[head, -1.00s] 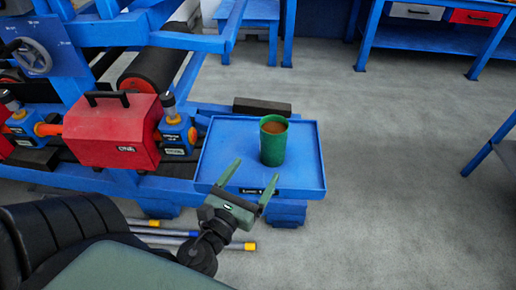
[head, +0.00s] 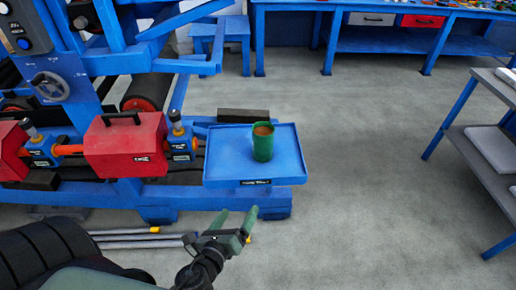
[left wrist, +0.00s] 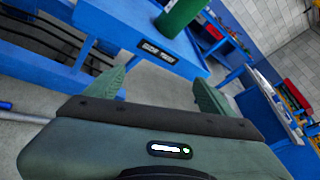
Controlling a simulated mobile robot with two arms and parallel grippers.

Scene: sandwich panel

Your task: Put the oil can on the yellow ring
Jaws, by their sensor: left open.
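A green cylinder (head: 263,142) with a brown top stands upright on a blue tray (head: 222,176); it may be the oil can. In the left wrist view the green cylinder (left wrist: 180,16) shows only in part at the top edge, on the labelled blue tray (left wrist: 120,28). My left gripper (head: 237,216) is open and empty, in front of and apart from the tray's front edge. Its two spread fingers also show in the left wrist view (left wrist: 158,76), with nothing between them. I see no yellow ring in these views. My right gripper is not in view.
A blue machine with a red box (head: 125,148) and rollers stands at the left. Several rods (head: 140,240) lie on the floor near my arm. A blue bench (head: 385,40) is at the back, a grey-topped shelf table (head: 490,150) at the right. The middle floor is clear.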

